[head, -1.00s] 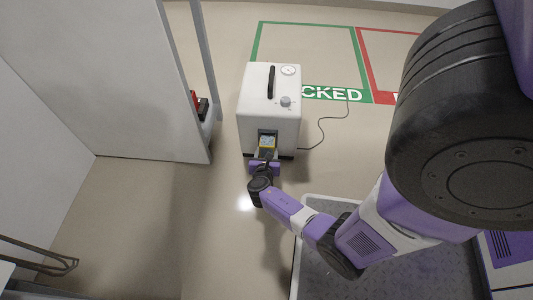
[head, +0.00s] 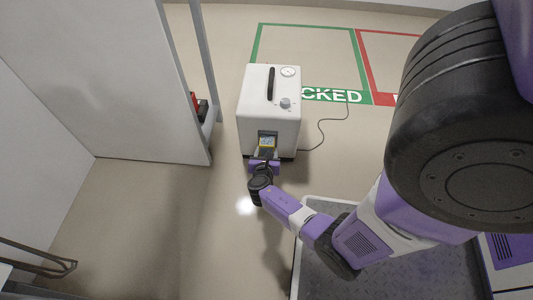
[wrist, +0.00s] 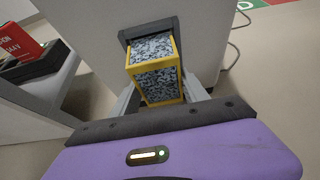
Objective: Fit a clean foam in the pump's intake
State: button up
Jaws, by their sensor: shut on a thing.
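The pump (head: 270,100) is a white box with a black handle, a dial and a knob on top. Its intake (head: 268,133) is a dark-rimmed rectangular opening low on the near face, also seen in the wrist view (wrist: 124,36). A grey speckled foam in a yellow frame (wrist: 159,86) lines up with that opening. Its far end appears to be inside the rim, and its near part sticks out. My gripper (wrist: 162,98) is shut on the foam, one grey finger on each side. In the head view my gripper (head: 264,158) is low in front of the pump.
A red item and a dark box (wrist: 30,55) are on a shelf to the left, beside a grey panel (head: 120,80). A cable (head: 325,130) runs from the pump's right side. Green and red floor markings (head: 335,95) lie behind. Floor left of my gripper is clear.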

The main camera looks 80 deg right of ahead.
aim_at(266, 151)
jog(key=shift+d, duration=0.6)
dwell(0.7)
jog(key=o, duration=1.6)
jog(key=p+v, duration=0.3)
jog(key=v, duration=0.3)
jog(key=shift+a+r+p, duration=0.1)
jog(key=shift+r+p, duration=0.1)
jog(key=shift+p, duration=0.1)
jog(key=shift+a+r, duration=0.2)
jog(key=shift+a, duration=0.5)
